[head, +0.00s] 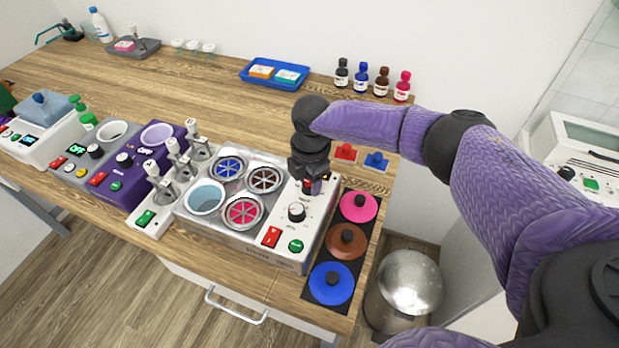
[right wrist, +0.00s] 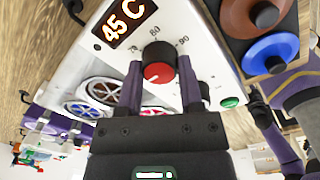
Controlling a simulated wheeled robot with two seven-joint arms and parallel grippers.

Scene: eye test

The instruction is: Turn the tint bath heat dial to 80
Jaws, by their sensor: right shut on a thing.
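The tint bath (head: 218,232) is a grey and white unit with four round wells, one open with pale liquid and the others with blue, brown and pink contents under spoked covers. My right gripper (head: 313,186) reaches down onto the far end of its white control panel. In the right wrist view the heat dial (right wrist: 158,64) is a dark knob with a red face, with marks 70, 80 and 90 around it. The fingers (right wrist: 160,74) are shut on its two sides. I cannot read the pointer surely. The display (right wrist: 124,22) reads 45 C. My left gripper is out of view.
A second knob (head: 297,211), a red switch (head: 271,236) and a green button (head: 296,246) sit nearer on the panel. Pink, brown and blue knobbed lids (head: 331,283) lie right of the bath.

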